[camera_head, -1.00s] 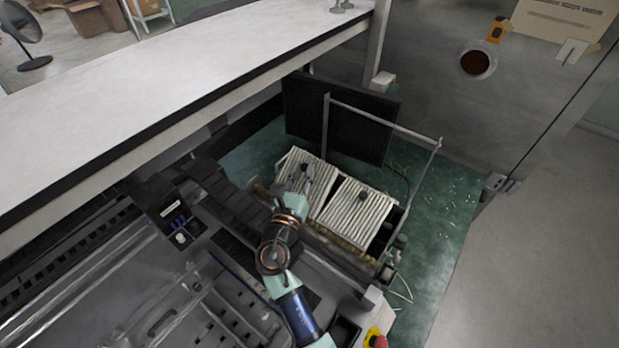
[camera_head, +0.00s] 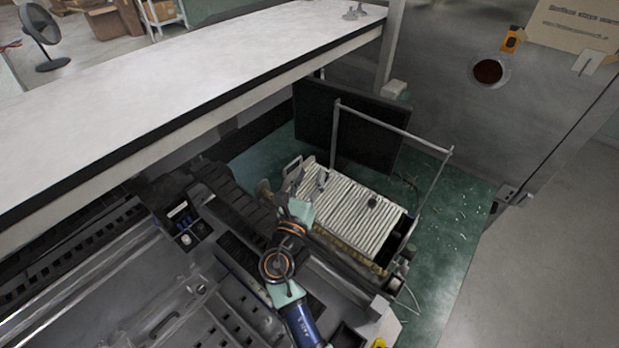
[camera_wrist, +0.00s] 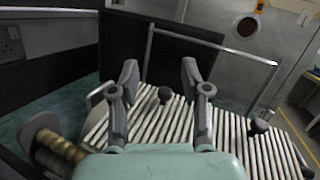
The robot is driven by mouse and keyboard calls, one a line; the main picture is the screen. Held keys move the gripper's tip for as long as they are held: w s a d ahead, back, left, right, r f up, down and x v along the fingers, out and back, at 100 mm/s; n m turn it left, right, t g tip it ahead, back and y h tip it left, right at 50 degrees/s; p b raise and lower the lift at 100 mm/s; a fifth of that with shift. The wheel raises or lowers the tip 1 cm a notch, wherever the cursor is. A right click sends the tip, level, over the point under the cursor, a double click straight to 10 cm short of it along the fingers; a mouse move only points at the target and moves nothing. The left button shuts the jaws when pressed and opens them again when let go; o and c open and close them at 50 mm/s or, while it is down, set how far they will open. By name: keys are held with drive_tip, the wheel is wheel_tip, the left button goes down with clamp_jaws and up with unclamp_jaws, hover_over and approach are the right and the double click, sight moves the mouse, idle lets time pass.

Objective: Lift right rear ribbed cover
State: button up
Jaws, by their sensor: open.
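Two pale ribbed covers lie side by side on a low frame: a left one (camera_wrist: 143,118) and a right one (camera_wrist: 262,155). In the head view they look like one nearly continuous ribbed surface (camera_head: 348,208). Each has a dark knob. The right cover's knob (camera_head: 372,201) stands clear of my gripper. The left cover's knob (camera_wrist: 164,95) shows between my fingers in the wrist view. My gripper (camera_wrist: 160,78) is open, with its fingers spread over the left cover. It also shows in the head view (camera_head: 308,174). I cannot tell whether the fingers touch the knob.
A metal rail (camera_head: 395,125) rises behind and beside the covers, with a dark panel (camera_head: 350,128) behind it. A rolled brownish part (camera_wrist: 58,148) sits left of the covers. A long white counter (camera_head: 200,75) crosses the upper left. Green floor (camera_head: 455,205) is open on the right.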

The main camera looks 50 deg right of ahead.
wheel_tip(320, 180, up, 10)
idle(0.4)
idle(0.4)
